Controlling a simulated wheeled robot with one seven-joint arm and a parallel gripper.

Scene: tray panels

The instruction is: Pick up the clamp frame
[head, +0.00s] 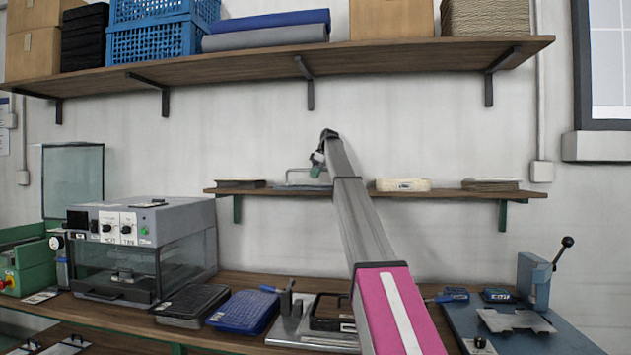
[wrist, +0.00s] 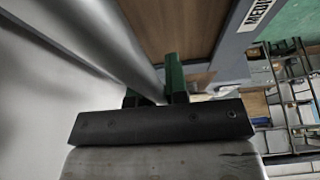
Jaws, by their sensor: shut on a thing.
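The clamp frame (head: 297,186) is a grey frame with a raised bar, at the small wall shelf in the head view. In the wrist view its round silver bar (wrist: 108,45) runs from the upper left to between the green fingertips. My gripper (head: 318,167) is at the right part of the frame, at the end of my outstretched arm. In the wrist view my gripper (wrist: 158,85) is shut on the bar. I cannot tell whether the frame rests on the shelf or hangs just clear of it.
The small shelf (head: 450,192) also holds a dark flat stack (head: 240,184), a pale stack (head: 403,185) and a brown stack (head: 490,185). A larger shelf (head: 400,58) with crates and boxes is above. The bench below holds a grey machine (head: 175,225) and blue press (head: 535,280).

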